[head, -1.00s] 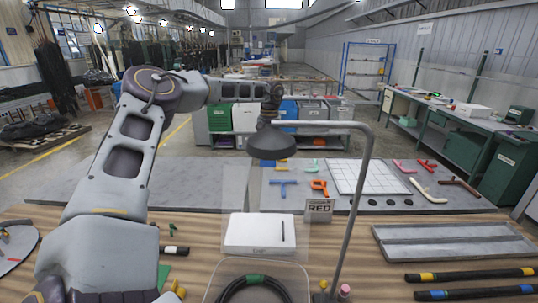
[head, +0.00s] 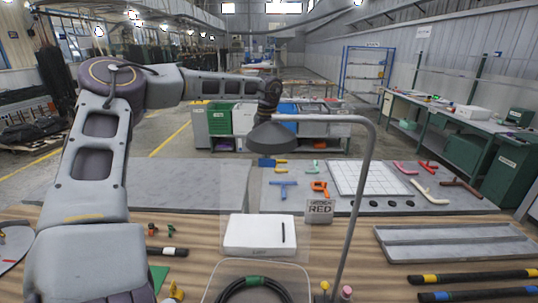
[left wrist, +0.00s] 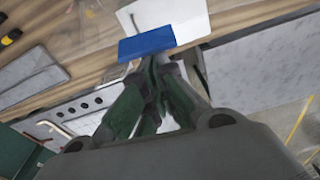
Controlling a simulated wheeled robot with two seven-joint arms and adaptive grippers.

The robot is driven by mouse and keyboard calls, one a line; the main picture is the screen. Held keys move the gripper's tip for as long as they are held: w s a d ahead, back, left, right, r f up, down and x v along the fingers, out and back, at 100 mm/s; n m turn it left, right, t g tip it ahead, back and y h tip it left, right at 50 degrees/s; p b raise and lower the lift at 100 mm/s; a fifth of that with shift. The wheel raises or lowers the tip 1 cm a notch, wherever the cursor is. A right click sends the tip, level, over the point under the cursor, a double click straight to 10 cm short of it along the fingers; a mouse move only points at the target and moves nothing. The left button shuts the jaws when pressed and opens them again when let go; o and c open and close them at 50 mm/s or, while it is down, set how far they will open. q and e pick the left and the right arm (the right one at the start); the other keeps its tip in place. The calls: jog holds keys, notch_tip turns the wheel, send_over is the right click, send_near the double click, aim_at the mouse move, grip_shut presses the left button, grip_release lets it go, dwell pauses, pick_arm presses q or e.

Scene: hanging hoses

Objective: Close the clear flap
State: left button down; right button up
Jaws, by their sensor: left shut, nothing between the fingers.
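The clear flap (head: 303,250) is a faint transparent pane standing raised behind the clear tray (head: 212,287), which holds a coiled black hose (head: 255,292) with a green band. Its upper edge is hard to make out. My left gripper (head: 270,148) is above and beyond the flap, pointing down over the grey bench. In the left wrist view its dark green fingers (left wrist: 156,82) are shut and empty. A blue block (left wrist: 147,43) shows just past the fingertips; I cannot tell whether it touches them. My right gripper is in neither view.
A bent grey pipe stand (head: 358,200) rises right of the flap, its top arm reaching toward my left gripper. A grey tray (head: 450,243) and banded black hoses (head: 470,278) lie right.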

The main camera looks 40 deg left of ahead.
aim_at(266, 163)
pick_arm(q)
jog(key=shift+s+d+r+t+b, duration=0.3)
jog(key=shift+s+d, duration=0.3)
jog(key=shift+s, duration=0.15)
jog(key=shift+s+d+r+t+b, duration=0.2)
jog(key=shift+s+d+r+b, duration=0.05)
jog(key=shift+s+d, duration=0.4)
jog(key=s+d+r, duration=0.1)
jog(key=s+d, duration=0.3)
jog(key=s, duration=0.3)
jog(key=shift+d+r+b, duration=0.4)
jog(key=shift+b, duration=0.05)
jog(key=shift+w+a+f, duration=0.15)
jog(key=shift+w, duration=0.05)
jog(key=shift+w+a+f+p, duration=0.2)
jog(key=shift+w+a+p, duration=0.05)
jog(key=shift+w+p, duration=0.1)
